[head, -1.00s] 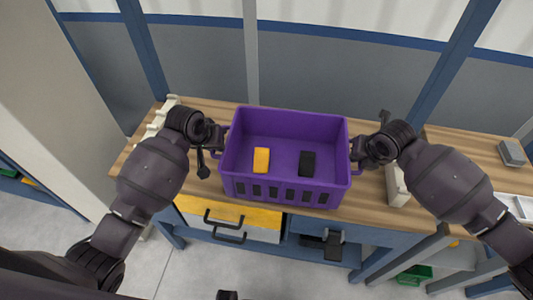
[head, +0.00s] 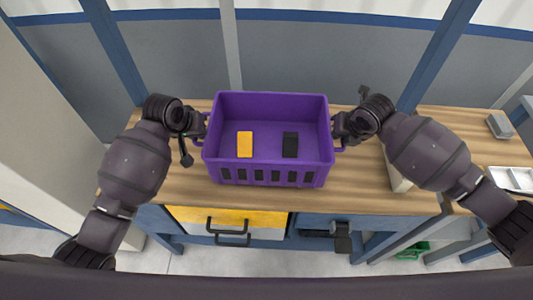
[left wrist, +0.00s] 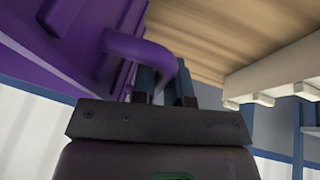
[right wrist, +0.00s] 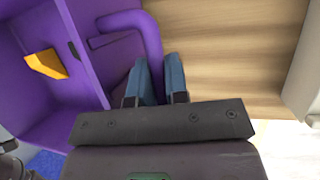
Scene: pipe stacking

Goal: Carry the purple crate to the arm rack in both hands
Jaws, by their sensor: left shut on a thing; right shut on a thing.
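The purple crate (head: 268,110) is in the middle of the head view, above the wooden bench top, roughly level. A yellow block (head: 245,144) and a black block (head: 290,145) lie inside it. My left gripper (head: 200,127) is shut on the crate's left handle, and the left wrist view shows that purple handle (left wrist: 140,47) between its fingers. My right gripper (head: 340,128) is shut on the right handle, which shows between the fingers in the right wrist view (right wrist: 148,40). I cannot tell whether the crate's bottom touches the bench. No thing is clearly recognisable as the arm rack.
The wooden bench (head: 370,195) has a yellow-topped drawer (head: 228,217) below. A cream notched piece (left wrist: 270,78) shows in the left wrist view. A cream block (head: 398,175) stands right of the crate. A grey box (head: 499,126) and white tray (head: 512,178) are farther right.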

